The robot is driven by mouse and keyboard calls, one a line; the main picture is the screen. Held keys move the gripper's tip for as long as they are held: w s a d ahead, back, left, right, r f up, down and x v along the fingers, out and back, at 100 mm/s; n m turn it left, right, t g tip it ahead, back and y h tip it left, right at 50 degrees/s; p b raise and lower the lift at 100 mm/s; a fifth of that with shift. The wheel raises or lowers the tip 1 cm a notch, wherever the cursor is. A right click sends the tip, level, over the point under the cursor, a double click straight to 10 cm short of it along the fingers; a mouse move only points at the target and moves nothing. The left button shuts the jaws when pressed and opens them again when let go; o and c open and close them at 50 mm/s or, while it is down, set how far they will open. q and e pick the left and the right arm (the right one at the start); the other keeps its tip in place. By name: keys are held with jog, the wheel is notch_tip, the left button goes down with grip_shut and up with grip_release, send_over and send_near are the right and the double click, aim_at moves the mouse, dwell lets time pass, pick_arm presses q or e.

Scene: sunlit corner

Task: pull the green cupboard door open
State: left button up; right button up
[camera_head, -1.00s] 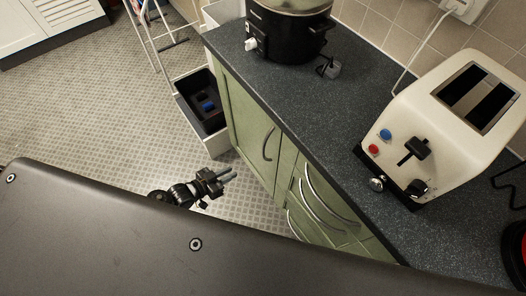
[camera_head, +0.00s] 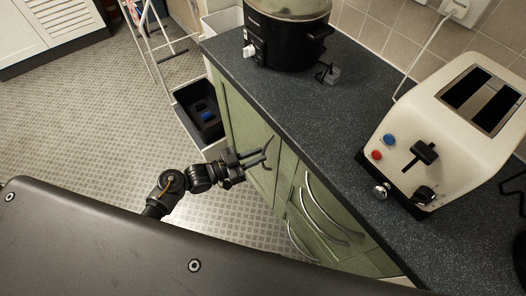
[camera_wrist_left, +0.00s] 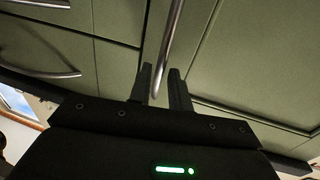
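The green cupboard door (camera_head: 240,122) is shut flush in the counter front, below the dark worktop. Its curved metal handle shows in the wrist view (camera_wrist_left: 171,45) and is largely covered by my fingers in the head view. My left gripper (camera_head: 263,157) reaches the door from the left, fingers pointing at the handle. In the left wrist view the two fingers (camera_wrist_left: 162,76) stand apart, one on each side of the handle's end, with a gap visible beside the bar. Whether a finger touches the handle I cannot tell. My right gripper is not in view.
Green drawers (camera_head: 325,215) with curved handles lie right of the door. A slow cooker (camera_head: 285,38) and a cream toaster (camera_head: 455,125) stand on the worktop (camera_head: 345,130). A pulled-out bin unit (camera_head: 200,108) is left of the door. Tiled floor (camera_head: 90,110) is clear further left.

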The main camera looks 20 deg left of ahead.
pick_arm(q)
jog(key=shift+x, duration=1.4)
jog(key=shift+c, duration=0.3)
grip_shut()
